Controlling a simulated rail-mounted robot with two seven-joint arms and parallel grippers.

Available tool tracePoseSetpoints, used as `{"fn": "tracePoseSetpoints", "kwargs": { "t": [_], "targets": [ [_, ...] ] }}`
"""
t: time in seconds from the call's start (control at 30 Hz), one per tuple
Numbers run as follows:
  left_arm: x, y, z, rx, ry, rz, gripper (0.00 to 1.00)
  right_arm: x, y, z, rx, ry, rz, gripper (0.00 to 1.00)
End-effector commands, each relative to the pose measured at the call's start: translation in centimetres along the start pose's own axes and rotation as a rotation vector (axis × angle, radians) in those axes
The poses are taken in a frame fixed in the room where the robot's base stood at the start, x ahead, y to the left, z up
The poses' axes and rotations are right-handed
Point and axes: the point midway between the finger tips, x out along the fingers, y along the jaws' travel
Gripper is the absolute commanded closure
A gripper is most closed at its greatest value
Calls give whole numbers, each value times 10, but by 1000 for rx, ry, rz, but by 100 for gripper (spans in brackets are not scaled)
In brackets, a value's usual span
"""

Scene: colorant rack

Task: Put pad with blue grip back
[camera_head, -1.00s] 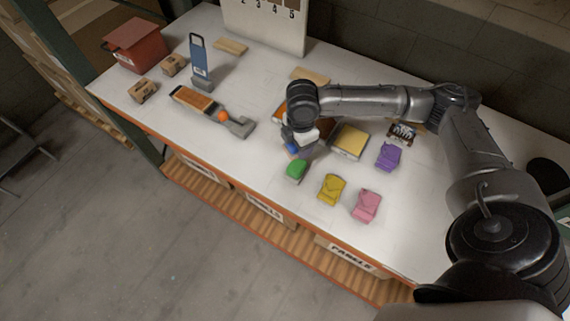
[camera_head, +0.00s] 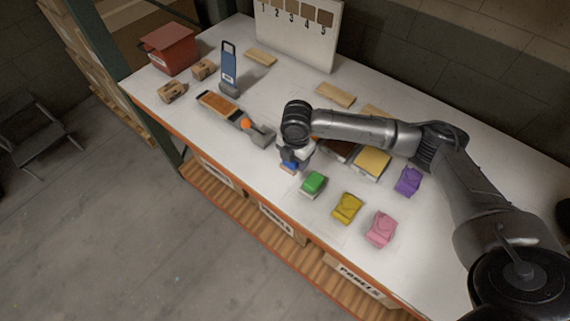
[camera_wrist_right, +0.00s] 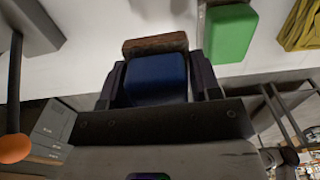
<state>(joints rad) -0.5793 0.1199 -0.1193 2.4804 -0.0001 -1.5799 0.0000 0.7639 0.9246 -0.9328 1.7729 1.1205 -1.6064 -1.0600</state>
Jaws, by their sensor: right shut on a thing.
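My right gripper (camera_head: 291,160) is shut on the pad with the blue grip (camera_head: 289,166), just left of the green-gripped pad (camera_head: 314,182) on the table. In the right wrist view the blue grip (camera_wrist_right: 155,78) sits between the two fingers, and the pad's brown face (camera_wrist_right: 155,43) shows beyond it. The green-gripped pad (camera_wrist_right: 230,32) is to the right there. I cannot tell whether the held pad touches the table. My left gripper is not in view.
Yellow (camera_head: 347,207), pink (camera_head: 381,228) and purple (camera_head: 408,180) items lie to the right on the white table. A sander-like tool with an orange knob (camera_head: 246,124) lies left of the gripper. A numbered board (camera_head: 297,32) stands at the back. The front edge is close.

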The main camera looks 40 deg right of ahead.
Motion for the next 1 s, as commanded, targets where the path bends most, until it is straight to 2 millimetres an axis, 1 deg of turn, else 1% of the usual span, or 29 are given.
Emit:
{"fn": "tracePoseSetpoints", "kwargs": {
  "t": [0.03, 0.1, 0.2, 0.3, 0.47, 0.57, 0.7, 0.8, 1.0],
  "targets": [
    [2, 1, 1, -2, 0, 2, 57, 6, 9, -1, 2, 2, 0, 61],
    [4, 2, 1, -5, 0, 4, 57, 12, 19, -1, 2, 1, 1, 61],
    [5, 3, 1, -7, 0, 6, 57, 17, 29, 0, 1, 1, 2, 61],
    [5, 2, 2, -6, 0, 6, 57, 21, 34, 0, 1, 0, 1, 61],
    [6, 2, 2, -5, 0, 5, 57, 24, 36, 0, 1, 0, 0, 61],
    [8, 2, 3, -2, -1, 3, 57, 33, 36, 0, 2, 0, -2, 61],
    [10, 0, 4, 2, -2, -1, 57, 51, 35, 0, 1, -1, -1, 61],
    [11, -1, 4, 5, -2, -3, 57, 61, 35, 0, 1, -2, 0, 61],
    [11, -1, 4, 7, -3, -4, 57, 62, 35, 0, 0, -1, 1, 61]
  ]
}}
